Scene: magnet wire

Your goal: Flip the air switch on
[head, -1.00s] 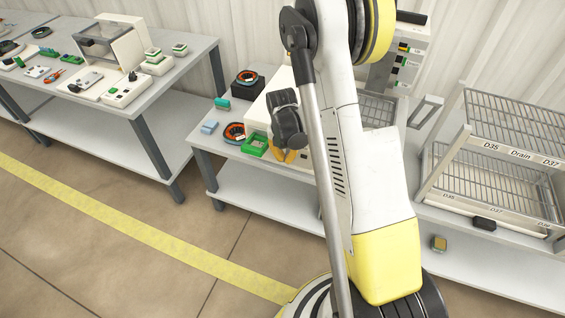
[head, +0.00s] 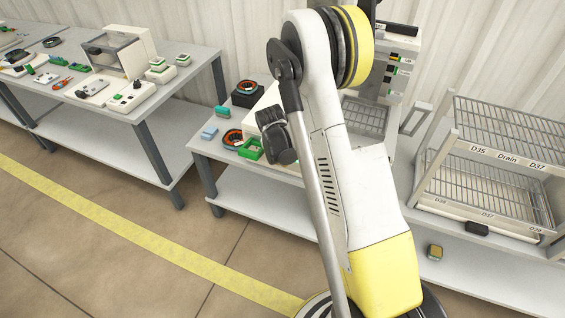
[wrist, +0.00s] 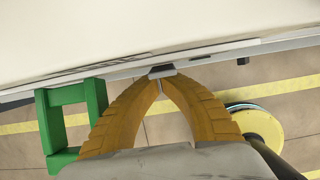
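I cannot make out the air switch for certain in either view. A pale upright unit with small green, red and yellow parts (head: 398,68) stands behind my arm in the head view. In the wrist view, the orange fingers of my gripper (wrist: 160,84) converge and their tips meet, with nothing clearly held. A small grey piece (wrist: 162,71) shows right at the tips, against the lower edge of a large cream casing (wrist: 90,35). I cannot tell whether the tips touch it. In the head view my dark wrist hides the fingers and part of the casing.
A green open frame (wrist: 45,125) is left of the fingers; it also lies on the middle bench (head: 250,150). Wire racks (head: 490,180) stand right. A bench with devices (head: 185,85) is left.

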